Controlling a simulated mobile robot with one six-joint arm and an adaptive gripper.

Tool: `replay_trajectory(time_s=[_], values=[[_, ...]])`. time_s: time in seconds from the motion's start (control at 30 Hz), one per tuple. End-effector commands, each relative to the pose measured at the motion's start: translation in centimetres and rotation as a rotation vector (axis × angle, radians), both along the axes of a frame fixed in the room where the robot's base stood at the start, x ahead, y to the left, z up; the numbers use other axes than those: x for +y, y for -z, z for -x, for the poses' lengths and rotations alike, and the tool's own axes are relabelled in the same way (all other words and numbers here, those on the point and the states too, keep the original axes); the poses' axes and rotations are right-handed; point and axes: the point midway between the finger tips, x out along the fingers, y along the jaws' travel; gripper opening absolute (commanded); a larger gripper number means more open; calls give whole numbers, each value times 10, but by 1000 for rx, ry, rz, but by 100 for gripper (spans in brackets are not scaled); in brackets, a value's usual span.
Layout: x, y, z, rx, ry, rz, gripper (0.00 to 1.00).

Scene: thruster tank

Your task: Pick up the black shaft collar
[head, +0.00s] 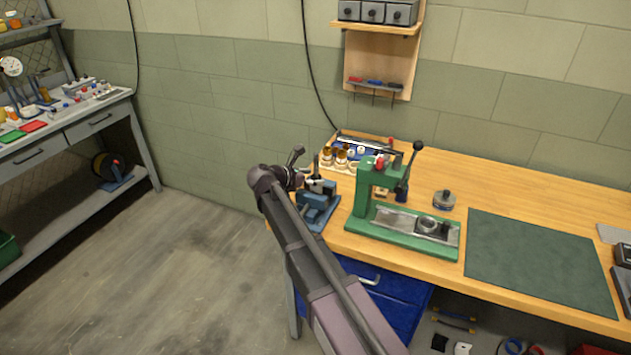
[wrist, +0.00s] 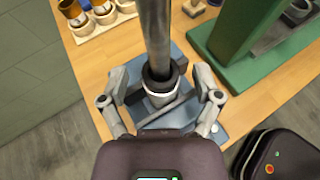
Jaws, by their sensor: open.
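A black ring (wrist: 159,79), which looks like the black shaft collar, sits around the lower end of an upright grey metal shaft in the wrist view. A silver band shows just below it. It stands over a blue fixture (wrist: 210,125), which also shows in the head view (head: 318,207) at the left end of the bench. My gripper (wrist: 160,76) is open, with one finger on each side of the ring and visible gaps between. In the head view my gripper (head: 300,180) is beside the fixture, and I cannot make out the collar there.
A green arbor press (head: 370,205) stands right of the fixture, close to my gripper. A tray of small parts (head: 340,160) lies behind. A round grey part (head: 444,200) and a dark green mat (head: 535,262) are farther right. A wooden rack (head: 378,65) hangs above.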

Motion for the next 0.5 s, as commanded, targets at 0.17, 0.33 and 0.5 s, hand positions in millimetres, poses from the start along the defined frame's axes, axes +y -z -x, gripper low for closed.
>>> replay_trajectory(time_s=[0.17, 0.33, 0.5], values=[[0, 0, 0, 0, 0, 0, 82], [0, 0, 0, 0, 0, 0, 82], [0, 0, 0, 0, 0, 0, 82]])
